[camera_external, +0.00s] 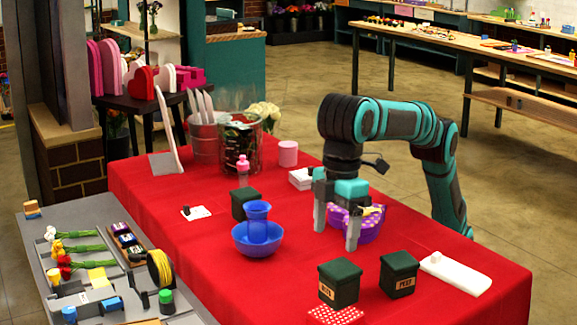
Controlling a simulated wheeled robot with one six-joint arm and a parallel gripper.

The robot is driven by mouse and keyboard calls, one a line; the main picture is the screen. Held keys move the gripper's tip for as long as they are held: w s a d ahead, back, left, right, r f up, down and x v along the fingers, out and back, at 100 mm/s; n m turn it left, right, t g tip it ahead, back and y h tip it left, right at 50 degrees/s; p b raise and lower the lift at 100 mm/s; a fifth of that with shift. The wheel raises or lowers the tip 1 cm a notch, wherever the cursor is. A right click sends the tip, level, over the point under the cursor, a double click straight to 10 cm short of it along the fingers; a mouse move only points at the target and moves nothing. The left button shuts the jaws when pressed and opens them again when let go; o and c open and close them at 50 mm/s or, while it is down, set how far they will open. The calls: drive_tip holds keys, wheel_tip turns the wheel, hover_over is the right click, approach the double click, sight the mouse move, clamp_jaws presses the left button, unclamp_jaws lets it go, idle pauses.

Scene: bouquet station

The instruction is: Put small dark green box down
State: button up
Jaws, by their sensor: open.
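Three small dark green boxes stand on the red-covered table (215,290). Two labelled ones, a left box (340,284) and a right box (398,274), stand at the front right. I cannot tell which one the task means. My gripper (336,237) points down with its fingers apart, and no box shows between them.
A white flat object (456,273) lies right of the boxes, and a red-and-white patterned piece (336,316) lies in front. A metal bucket (240,145) and pink jar (288,153) stand farther back. The cloth left of the labelled boxes is clear.

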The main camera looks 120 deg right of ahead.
drive_tip(key=s+d+r+t+y, duration=0.1)
drive_tip(key=s+d+r+t, duration=0.4)
drive_tip(key=s+d, duration=0.6)
drive_tip(key=s+d+r+t, duration=0.3)
drive_tip(key=s+d+r, duration=0.4)
drive_tip(key=s+d, duration=0.35)
drive_tip(key=s+d+f+t, duration=0.2)
drive_tip(key=s+d+f, duration=0.1)
drive_tip(key=s, duration=0.6)
drive_tip(key=s+d+f+t+h, duration=0.1)
drive_tip(key=s+d+f+t, duration=0.2)
drive_tip(key=s, duration=0.7)
drive_tip(key=s+d+f+t, duration=0.3)
drive_tip(key=s+d, duration=0.3)
drive_tip(key=s, duration=0.4)
drive_tip(key=shift+d+f, duration=0.25)
drive_tip(key=shift+f, duration=0.6)
drive_tip(key=shift+o, duration=0.5)
